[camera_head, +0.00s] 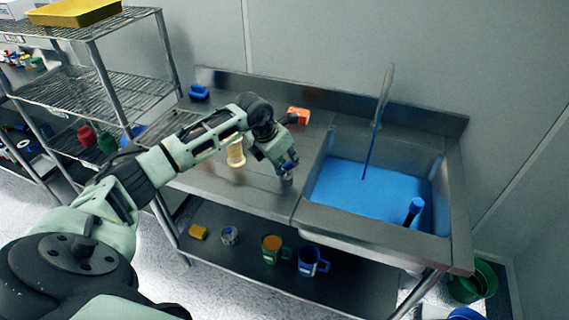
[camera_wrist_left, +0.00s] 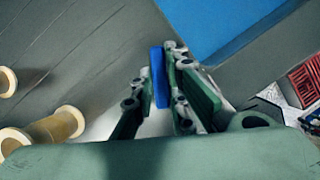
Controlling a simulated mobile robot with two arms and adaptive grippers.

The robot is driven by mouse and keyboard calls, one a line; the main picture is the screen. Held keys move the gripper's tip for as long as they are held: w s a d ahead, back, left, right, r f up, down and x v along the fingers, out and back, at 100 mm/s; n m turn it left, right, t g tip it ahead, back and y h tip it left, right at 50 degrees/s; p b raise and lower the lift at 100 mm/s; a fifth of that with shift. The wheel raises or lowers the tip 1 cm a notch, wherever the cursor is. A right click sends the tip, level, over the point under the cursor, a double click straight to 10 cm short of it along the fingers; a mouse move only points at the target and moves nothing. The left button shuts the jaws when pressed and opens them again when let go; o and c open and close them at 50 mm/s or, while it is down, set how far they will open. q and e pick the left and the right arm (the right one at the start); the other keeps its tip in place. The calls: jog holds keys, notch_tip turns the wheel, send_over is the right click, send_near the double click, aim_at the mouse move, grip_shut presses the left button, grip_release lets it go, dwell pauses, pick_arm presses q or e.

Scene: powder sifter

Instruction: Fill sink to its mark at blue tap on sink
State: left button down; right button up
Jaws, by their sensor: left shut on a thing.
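The steel sink (camera_head: 448,190) holds bright blue water (camera_head: 350,190). The water also shows at the top of the left wrist view (camera_wrist_left: 215,22). A tall grey spout (camera_head: 386,90) stands at the sink's back, and a thin blue stream (camera_head: 372,150) runs down from it to the water. My left gripper (camera_head: 288,163) is beside the sink's left rim, over the counter. It is shut on a blue upright piece (camera_wrist_left: 158,78), apparently the blue tap's handle. A blue cylinder (camera_head: 414,209) sticks out of the water at the front right. I cannot make out the fill mark.
An orange block (camera_head: 298,115) and a blue object (camera_head: 199,92) lie on the counter's back. A cream spool-like cylinder (camera_head: 236,153) stands left of my gripper. Mugs (camera_head: 312,260) and small items sit on the lower shelf. A wire rack (camera_head: 95,95) stands left.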

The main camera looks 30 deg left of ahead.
pick_arm(q)
jog(key=shift+f+n+y+b, duration=0.1)
jog(key=shift+n+y+b, duration=0.3)
jog(key=shift+n, duration=0.5)
jog(key=n+b, duration=0.1)
jog(key=n, duration=0.1)
jog(key=shift+d+n+y+b, duration=0.15)
jog(key=shift+n+y+b, duration=0.15)
jog(key=shift+y+b, duration=0.1)
jog(key=shift+n+y+b, duration=0.3)
jog(key=shift+n, duration=0.3)
jog(key=c, duration=1.7)
grip_release()
jog(key=shift+c, duration=0.2)
